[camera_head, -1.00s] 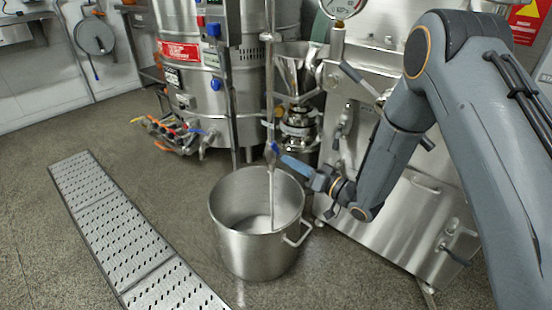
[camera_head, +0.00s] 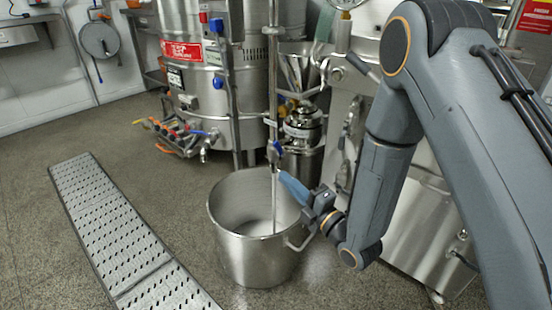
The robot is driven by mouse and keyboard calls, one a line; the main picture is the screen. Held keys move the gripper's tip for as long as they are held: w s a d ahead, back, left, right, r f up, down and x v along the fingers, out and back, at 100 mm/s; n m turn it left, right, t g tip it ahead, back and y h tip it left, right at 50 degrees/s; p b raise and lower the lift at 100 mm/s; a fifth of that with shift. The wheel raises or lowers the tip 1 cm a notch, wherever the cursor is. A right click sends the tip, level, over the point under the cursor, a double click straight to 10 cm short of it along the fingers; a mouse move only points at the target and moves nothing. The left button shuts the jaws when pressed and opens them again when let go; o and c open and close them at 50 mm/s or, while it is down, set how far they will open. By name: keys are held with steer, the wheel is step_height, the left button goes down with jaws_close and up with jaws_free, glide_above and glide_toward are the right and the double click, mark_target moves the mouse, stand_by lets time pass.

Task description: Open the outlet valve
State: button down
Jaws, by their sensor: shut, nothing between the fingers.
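The outlet valve (camera_head: 274,152) shows a small blue handle on a thin vertical pipe (camera_head: 274,205) that runs down into the steel pot. My gripper (camera_head: 284,178) has blue fingers and is shut and empty. It comes in from the right over the pot's rim. Its fingertips are just below and right of the blue handle in the picture. I cannot tell whether they touch the valve or the pipe. The handle is small, so its exact turn is hard to read.
The open steel pot (camera_head: 255,255) stands on the floor under the pipe, its side handle close below my gripper. The steel colloid mill (camera_head: 303,125) and a steel cabinet (camera_head: 415,240) stand behind. A large tank (camera_head: 180,80) is at the back. A perforated drain grate (camera_head: 110,225) crosses clear floor at left.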

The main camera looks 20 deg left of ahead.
mark_target(278, 147)
steer(key=w+a+r+n+b, duration=0.2)
steer(key=w+a+n+b, duration=0.2)
steer(key=w+a, duration=0.2)
steer(key=shift+w+a+r+n+b, duration=0.2)
steer(key=shift+w+a+n+b, duration=0.15)
steer(key=shift+w, duration=0.3)
steer(key=shift+a, duration=0.1)
stand_by(0.4)
